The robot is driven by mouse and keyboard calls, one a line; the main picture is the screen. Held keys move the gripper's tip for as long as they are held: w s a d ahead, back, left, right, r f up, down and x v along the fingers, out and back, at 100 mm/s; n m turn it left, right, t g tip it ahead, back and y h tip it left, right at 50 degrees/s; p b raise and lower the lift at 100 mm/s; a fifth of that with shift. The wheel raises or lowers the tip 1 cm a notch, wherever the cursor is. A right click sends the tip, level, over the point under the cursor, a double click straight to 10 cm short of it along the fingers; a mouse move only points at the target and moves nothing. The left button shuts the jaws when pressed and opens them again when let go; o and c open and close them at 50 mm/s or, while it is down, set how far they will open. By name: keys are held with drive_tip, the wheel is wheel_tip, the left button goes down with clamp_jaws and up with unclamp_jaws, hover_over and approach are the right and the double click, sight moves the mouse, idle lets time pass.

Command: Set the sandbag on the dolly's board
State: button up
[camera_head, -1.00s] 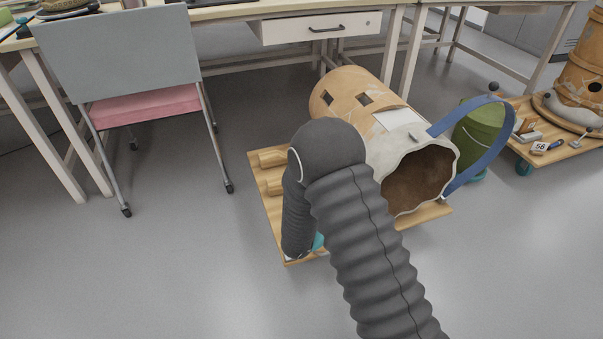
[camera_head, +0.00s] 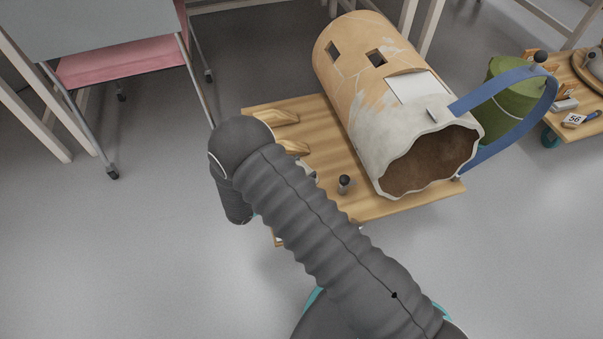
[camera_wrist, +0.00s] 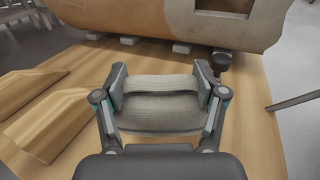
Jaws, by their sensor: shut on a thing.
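The sandbag (camera_wrist: 160,118) is a grey-beige woven bag with a raised band across its top. My gripper (camera_wrist: 160,82) is shut on it, one finger at each end, in the wrist view. The bag is over the dolly's wooden board (camera_wrist: 245,115); I cannot tell whether it touches the board or hangs just above. In the head view the board (camera_head: 325,135) shows beside my dark sleeved arm, which hides most of the gripper and the bag.
Wooden wedges (camera_wrist: 55,115) lie left of the bag. A black knob (camera_head: 344,181) stands near the front. A green container (camera_head: 510,95) stands behind.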

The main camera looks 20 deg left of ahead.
drive_tip(key=shift+f, duration=2.1)
drive_tip(key=shift+f+b, duration=0.1)
drive_tip(key=shift+b, duration=0.25)
drive_tip(key=shift+f, duration=0.1)
drive_tip(key=o, duration=1.6)
